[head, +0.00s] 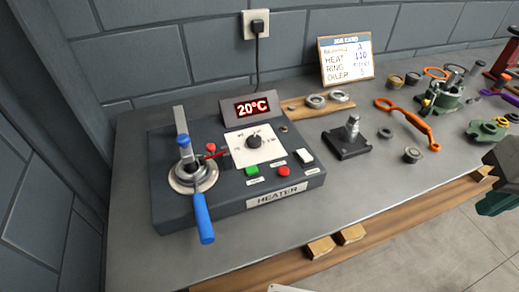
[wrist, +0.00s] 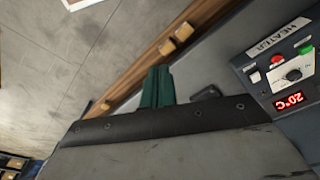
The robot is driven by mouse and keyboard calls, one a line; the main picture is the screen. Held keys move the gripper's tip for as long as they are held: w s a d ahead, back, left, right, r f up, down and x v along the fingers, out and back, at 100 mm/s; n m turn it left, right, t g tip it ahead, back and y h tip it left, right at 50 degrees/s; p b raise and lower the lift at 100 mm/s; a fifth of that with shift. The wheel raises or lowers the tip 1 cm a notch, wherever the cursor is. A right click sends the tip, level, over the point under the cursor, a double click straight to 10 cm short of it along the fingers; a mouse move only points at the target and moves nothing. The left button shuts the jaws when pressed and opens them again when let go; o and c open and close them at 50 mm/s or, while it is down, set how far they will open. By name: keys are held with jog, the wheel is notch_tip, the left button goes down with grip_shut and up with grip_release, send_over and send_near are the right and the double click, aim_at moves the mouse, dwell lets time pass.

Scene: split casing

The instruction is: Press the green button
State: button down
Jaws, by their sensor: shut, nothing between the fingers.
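The green button (head: 252,170) sits on the front of the dark heater box (head: 225,204), left of a red button (head: 284,171). It also shows near the right edge of the wrist view (wrist: 305,48). The heater's display (head: 252,107) reads 20°C. My gripper (head: 492,204) is at the right edge of the head view, well to the right of the heater and apart from it. Its green fingers (wrist: 157,87) are together and empty in the wrist view. Nothing hides the button in the head view.
A dial (head: 254,141) and a white switch (head: 304,156) are on the heater. At its left stands a clamp-like fixture with a blue handle (head: 203,218). A black block with a metal post (head: 348,140), an orange tool (head: 410,123) and rings lie to the right.

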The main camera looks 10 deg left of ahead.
jog(key=shift+w+a, duration=0.15)
jog(key=shift+a, duration=0.15)
jog(key=w+a+n+h, duration=0.3)
jog(key=w+a+n, duration=0.3)
jog(key=w+n, duration=0.15)
jog(key=n+t, duration=0.7)
jog(key=n, duration=0.8)
send_over(248, 172)
notch_tip(248, 172, down, 3)
jog(key=shift+f, duration=0.2)
jog(key=shift+f, duration=0.1)
jog(key=shift+f, duration=4.35)
